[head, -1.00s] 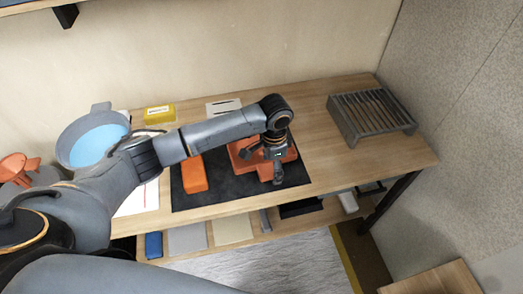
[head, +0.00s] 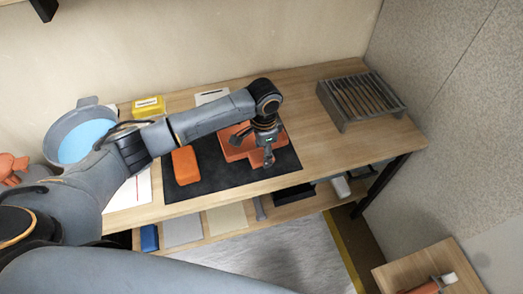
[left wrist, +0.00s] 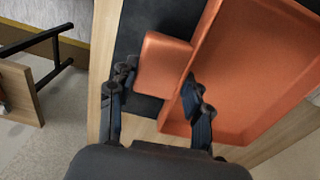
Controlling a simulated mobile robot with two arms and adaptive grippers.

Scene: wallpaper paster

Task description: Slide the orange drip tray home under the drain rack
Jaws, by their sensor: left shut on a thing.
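The orange drip tray (head: 238,151) lies on a dark mat on the table, partly hidden by my left arm. In the left wrist view its shallow walled pan (left wrist: 255,75) fills the right side. My left gripper (head: 266,160) is at the tray's front; in the left wrist view its fingers (left wrist: 160,92) stand on either side of an orange block-like grip (left wrist: 163,62) beside the pan and are shut on it. The grey slatted drain rack (head: 360,100) stands at the table's right end, well apart from the tray. My right gripper is not in view.
A loose orange block (head: 185,166) lies on the mat (head: 215,182) left of the tray. A grey bucket (head: 80,137) and a yellow box (head: 149,107) are farther left. Bare tabletop (head: 315,145) lies between mat and rack. A wall stands behind and at right.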

